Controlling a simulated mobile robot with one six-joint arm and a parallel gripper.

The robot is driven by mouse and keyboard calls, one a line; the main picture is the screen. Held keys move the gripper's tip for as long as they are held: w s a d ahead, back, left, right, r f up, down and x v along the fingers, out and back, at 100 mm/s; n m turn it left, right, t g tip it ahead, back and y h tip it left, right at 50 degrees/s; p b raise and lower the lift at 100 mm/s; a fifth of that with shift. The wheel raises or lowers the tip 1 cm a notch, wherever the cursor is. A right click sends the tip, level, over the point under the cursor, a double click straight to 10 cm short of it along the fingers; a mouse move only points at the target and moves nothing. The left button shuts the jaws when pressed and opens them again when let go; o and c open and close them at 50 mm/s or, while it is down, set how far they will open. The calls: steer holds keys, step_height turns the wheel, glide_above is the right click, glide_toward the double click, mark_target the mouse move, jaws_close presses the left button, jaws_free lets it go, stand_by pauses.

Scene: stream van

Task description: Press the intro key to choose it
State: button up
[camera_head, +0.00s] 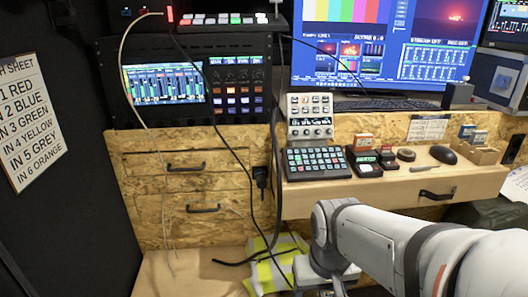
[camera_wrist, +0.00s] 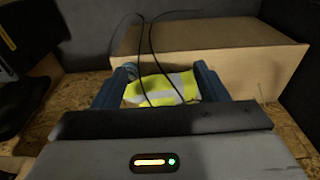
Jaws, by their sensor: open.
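A black key pad (camera_head: 317,162) with rows of small coloured keys sits on the wooden desk, left of its middle. The key labels are too small to read, so I cannot tell which key is the intro key. A light-coloured control panel (camera_head: 310,117) with more buttons and knobs stands just behind it. My gripper is low in front of the desk, well below the key pad; in the head view my arm partly hides it. In the wrist view my gripper (camera_wrist: 164,78) has its blue fingers apart, with nothing held, facing a wooden box and yellow cloth.
Black cables (camera_head: 262,190) hang left of the desk. A yellow vest (camera_head: 272,270) lies low down.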

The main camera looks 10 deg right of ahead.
jaws_close()
stand_by(0.5)
stand_by(0.6)
